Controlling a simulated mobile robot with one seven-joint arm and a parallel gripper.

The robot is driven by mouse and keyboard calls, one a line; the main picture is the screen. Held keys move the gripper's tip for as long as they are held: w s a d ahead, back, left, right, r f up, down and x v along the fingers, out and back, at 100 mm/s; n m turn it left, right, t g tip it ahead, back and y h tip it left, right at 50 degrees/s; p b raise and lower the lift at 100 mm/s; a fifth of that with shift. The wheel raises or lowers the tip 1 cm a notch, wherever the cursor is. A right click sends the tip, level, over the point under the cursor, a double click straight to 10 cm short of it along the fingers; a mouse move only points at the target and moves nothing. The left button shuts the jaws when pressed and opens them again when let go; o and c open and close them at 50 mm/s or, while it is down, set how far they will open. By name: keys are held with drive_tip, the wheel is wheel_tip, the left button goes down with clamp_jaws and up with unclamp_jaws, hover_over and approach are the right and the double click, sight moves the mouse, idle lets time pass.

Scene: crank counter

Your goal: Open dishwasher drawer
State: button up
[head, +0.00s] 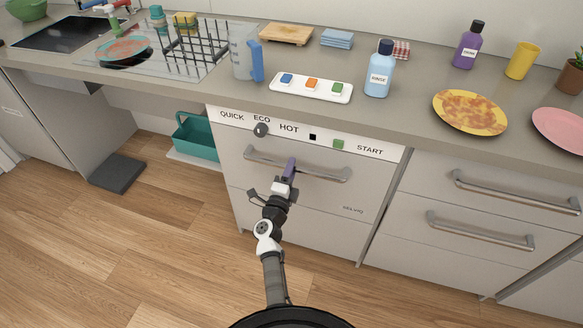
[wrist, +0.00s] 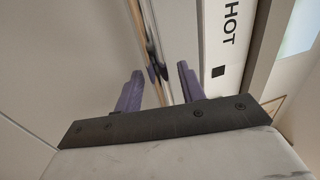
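The dishwasher drawer (head: 309,193) has a pale grey front that sits flush under the counter, so it is closed. Its silver bar handle (head: 325,172) runs across the upper front; the bar also shows in the wrist view (wrist: 155,45). My gripper (head: 291,166) is at the middle of this handle. In the wrist view the two purple fingers (wrist: 159,82) stand apart, one on each side of the bar. Gaps seem to show between fingers and bar. How deep the bar sits between them is hard to tell.
Above the handle is a control strip (head: 233,116) with a dark knob (head: 261,130) and a green START button (head: 338,145). Drawers with bar handles (head: 480,232) stand to the right. A teal bin (head: 194,138) is in the open bay left.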

drive_tip(key=shift+w+d+r, duration=0.1)
drive_tip(key=shift+w, duration=0.3)
drive_tip(key=shift+c, duration=0.2)
clamp_jaws()
drive_tip(key=shift+s, duration=0.15)
